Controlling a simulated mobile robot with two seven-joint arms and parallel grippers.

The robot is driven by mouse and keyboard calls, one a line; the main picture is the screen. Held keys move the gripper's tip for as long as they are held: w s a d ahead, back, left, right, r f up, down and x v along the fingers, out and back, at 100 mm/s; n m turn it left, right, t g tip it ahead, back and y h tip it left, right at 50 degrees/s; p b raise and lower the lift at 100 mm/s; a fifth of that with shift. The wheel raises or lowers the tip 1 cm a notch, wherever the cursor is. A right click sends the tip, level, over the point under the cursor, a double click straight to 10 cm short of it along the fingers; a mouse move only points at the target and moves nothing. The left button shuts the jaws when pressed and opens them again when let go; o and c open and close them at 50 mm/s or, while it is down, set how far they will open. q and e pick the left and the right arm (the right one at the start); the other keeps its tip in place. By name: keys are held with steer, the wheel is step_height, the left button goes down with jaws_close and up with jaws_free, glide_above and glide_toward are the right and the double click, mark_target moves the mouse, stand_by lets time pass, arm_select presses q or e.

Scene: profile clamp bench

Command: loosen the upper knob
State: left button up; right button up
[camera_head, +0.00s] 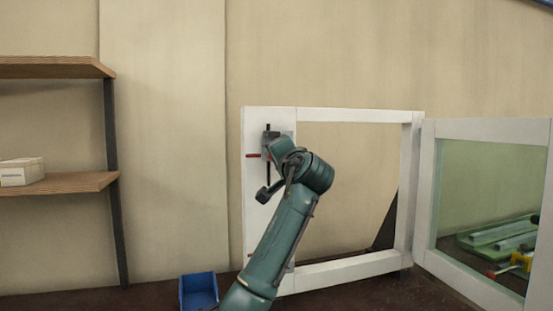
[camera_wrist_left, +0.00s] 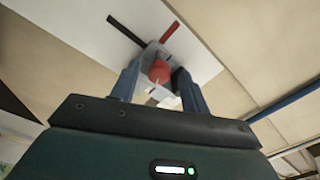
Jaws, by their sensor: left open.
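The upper knob (camera_wrist_left: 159,71) is red and round, on a grey clamp block (camera_wrist_left: 150,55) against the white frame. In the wrist view it shows between the two fingers of my left gripper (camera_wrist_left: 158,78), which is open. Whether either finger touches the knob cannot be told. A black bar and a red bar stick out of the block. In the head view the clamp (camera_head: 268,134) sits high on the left post of the white frame (camera_head: 257,203). My left arm hides the knob and most of the gripper there. My right gripper is not in view.
A red part (camera_head: 229,254) shows low on the same post, partly behind my arm. A blue bin (camera_head: 198,291) stands below. A glazed white panel (camera_head: 428,205) stands at the right. Wooden shelves (camera_head: 60,183) with a box (camera_head: 22,172) are at the left.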

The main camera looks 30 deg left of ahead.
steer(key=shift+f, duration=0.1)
arm_select(q)
steer(key=b+v, duration=0.3)
steer(key=v, duration=1)
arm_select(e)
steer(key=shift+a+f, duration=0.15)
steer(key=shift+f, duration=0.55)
arm_select(q)
steer(key=shift+d, duration=0.15)
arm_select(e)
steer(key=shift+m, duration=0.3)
